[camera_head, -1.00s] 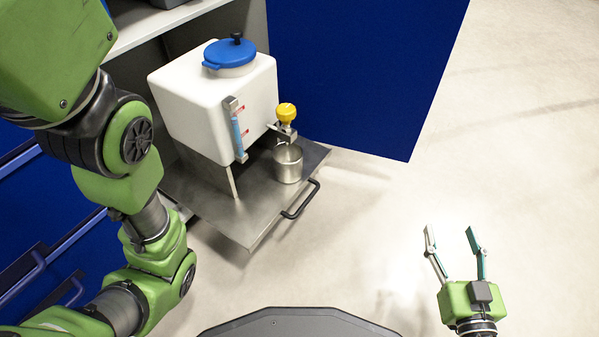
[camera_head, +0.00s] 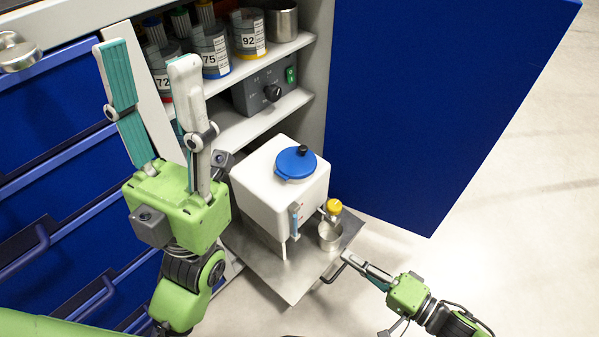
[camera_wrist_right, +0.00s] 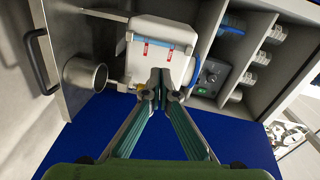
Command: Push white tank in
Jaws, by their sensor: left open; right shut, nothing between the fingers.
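The white tank (camera_head: 262,197) with a blue lid (camera_head: 295,164) stands upright on a metal pull-out shelf (camera_head: 287,279), which sticks out of the cabinet. It also shows in the right wrist view (camera_wrist_right: 150,65). A dark handle (camera_head: 334,272) is on the shelf's front edge. My right gripper (camera_head: 348,258) is shut and empty; its fingertips overlap the handle in the head view. In the right wrist view the fingertips (camera_wrist_right: 160,84) are in front of the tank and the handle (camera_wrist_right: 38,62) lies apart to the left. My left gripper (camera_head: 150,68) is open and empty, raised left of the tank.
A metal cup (camera_head: 330,237) stands on the shelf under a yellow-knobbed tap (camera_head: 333,207). A blue door (camera_head: 430,110) is open on the right. Blue drawers (camera_head: 60,150) are at left. Upper shelves hold labelled jars (camera_head: 212,50) and a grey control box (camera_head: 266,90). The floor at right is clear.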

